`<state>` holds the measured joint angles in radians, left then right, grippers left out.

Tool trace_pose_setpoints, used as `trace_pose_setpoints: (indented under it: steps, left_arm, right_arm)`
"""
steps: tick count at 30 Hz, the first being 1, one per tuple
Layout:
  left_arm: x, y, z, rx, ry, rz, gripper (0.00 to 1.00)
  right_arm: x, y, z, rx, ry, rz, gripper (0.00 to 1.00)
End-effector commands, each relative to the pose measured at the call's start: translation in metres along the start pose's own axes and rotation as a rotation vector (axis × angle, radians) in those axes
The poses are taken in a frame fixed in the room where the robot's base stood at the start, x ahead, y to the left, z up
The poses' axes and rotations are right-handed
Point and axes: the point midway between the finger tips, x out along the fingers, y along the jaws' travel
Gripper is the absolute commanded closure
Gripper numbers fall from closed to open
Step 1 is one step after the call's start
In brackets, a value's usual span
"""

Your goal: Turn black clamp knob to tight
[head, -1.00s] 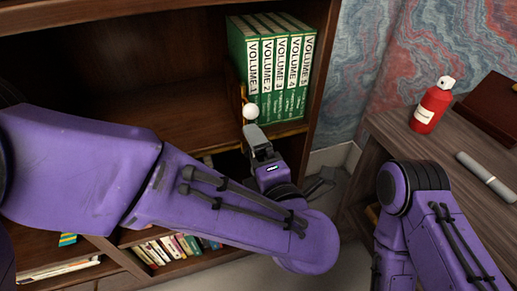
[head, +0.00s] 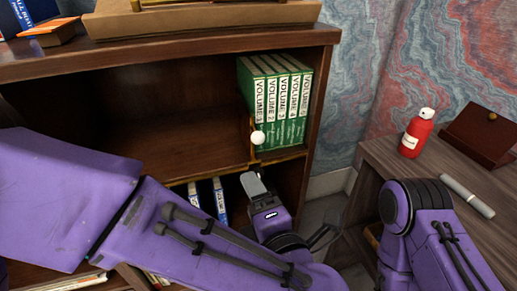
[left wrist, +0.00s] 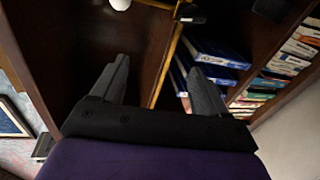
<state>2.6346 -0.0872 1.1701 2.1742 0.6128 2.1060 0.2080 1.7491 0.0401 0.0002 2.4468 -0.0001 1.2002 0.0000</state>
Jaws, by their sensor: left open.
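A small dark piece (left wrist: 190,14), possibly the black clamp knob, shows beside a brass rail (left wrist: 168,62) at the top of the left wrist view. I cannot make out a black knob in the head view. A white ball (head: 257,137) sits at the shelf's front edge below the green volumes; it also shows in the left wrist view (left wrist: 120,4). My left gripper (head: 252,183) is below the ball, apart from it. In the left wrist view its two fingers (left wrist: 159,65) are spread with nothing between them. My right gripper is out of view.
Green volumes (head: 275,100) stand on the wooden shelf (head: 150,140). Blue binders (left wrist: 215,55) stand in the compartment below. At right, a desk (head: 400,165) holds a red bottle (head: 416,135), a grey cylinder (head: 467,196) and a dark box (head: 482,132). The shelf left of the volumes is empty.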

Motion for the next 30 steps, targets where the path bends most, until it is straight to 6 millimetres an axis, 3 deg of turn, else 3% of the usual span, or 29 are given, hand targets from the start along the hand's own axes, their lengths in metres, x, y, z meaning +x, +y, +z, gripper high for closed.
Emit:
trace_pose_setpoints:
  steps: [1, 4, 10, 15, 19, 30]
  left_arm:
    - [0.009, -0.012, -0.004, 0.029, -0.005, -0.033, 0.26]
    - [0.027, -0.044, -0.012, 0.07, -0.062, -0.029, 0.26]
    - [0.036, -0.089, -0.016, 0.046, -0.274, 0.057, 0.26]
    - [0.033, -0.081, -0.007, -0.053, -0.422, 0.166, 0.26]
    - [0.034, -0.074, -0.003, -0.094, -0.446, 0.192, 0.26]
    - [0.1, -0.058, 0.026, -0.091, -0.437, 0.193, 0.26]
  right_arm:
    - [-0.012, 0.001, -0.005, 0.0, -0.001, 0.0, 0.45]
    - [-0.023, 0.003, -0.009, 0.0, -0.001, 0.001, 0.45]
    - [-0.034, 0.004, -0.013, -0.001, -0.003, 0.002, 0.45]
    - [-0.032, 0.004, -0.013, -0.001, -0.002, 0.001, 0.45]
    - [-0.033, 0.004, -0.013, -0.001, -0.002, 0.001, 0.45]
    - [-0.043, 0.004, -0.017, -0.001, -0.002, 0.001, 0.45]
